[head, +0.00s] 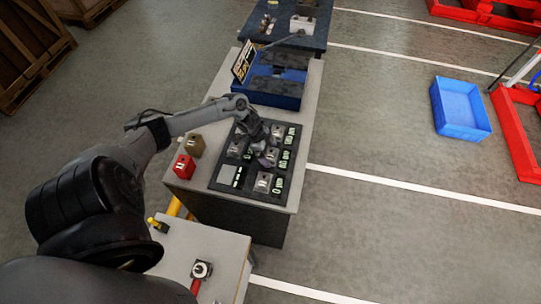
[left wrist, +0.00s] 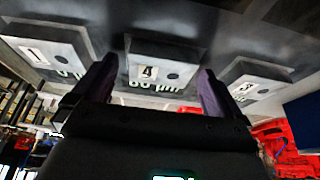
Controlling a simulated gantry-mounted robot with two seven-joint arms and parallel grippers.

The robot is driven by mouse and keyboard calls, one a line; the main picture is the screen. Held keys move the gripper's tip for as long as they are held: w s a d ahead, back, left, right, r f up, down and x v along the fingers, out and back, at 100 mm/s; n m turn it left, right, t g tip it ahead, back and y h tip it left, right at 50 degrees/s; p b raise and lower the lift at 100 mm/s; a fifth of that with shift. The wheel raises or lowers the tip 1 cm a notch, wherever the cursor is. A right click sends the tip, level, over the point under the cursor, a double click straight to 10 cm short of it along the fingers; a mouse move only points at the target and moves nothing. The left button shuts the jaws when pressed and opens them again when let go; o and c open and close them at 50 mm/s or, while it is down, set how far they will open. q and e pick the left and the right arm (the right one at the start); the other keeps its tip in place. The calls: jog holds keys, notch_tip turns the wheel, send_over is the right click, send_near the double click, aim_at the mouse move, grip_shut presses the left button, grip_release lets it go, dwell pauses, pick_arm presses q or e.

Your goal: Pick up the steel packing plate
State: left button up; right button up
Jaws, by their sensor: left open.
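Several small grey metal blocks sit on a dark board (head: 226,186) with green markings; I cannot tell which one is the steel packing plate. A flat light grey square (head: 231,174) lies at the board's left front. One block (head: 263,182) stands at the board's front. My left gripper (head: 266,157) is over the middle of the board and hides part of it. In the left wrist view the gripper (left wrist: 155,76) is open, with a block marked 4 (left wrist: 165,65) between its fingers' lines; contact cannot be told. Blocks marked 1 (left wrist: 50,48) and 3 (left wrist: 255,80) flank it. My right gripper is not in view.
A red block (head: 184,167) and a brown block (head: 194,145) stand left of the board on the grey table (head: 300,150). A blue open case (head: 275,95) stands behind it. A blue bin (head: 461,108) is on the floor at right.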

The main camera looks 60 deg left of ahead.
aim_at(272, 154)
pick_arm(q)
jog(key=shift+f, duration=0.1)
jog(key=c, duration=1.4)
jog(key=shift+r, duration=0.2)
jog(key=shift+r, duration=0.5)
jog(key=r, duration=0.2)
jog(key=w+r, duration=0.1)
jog(key=shift+d+r, duration=0.2)
jog(key=shift+d, duration=0.15)
jog(key=w+d+r, duration=0.6)
jog(key=w+d, duration=0.1)
jog(key=shift+d+r+b, duration=0.15)
jog(key=shift+d+b, duration=0.2)
jog(key=shift+d, duration=0.05)
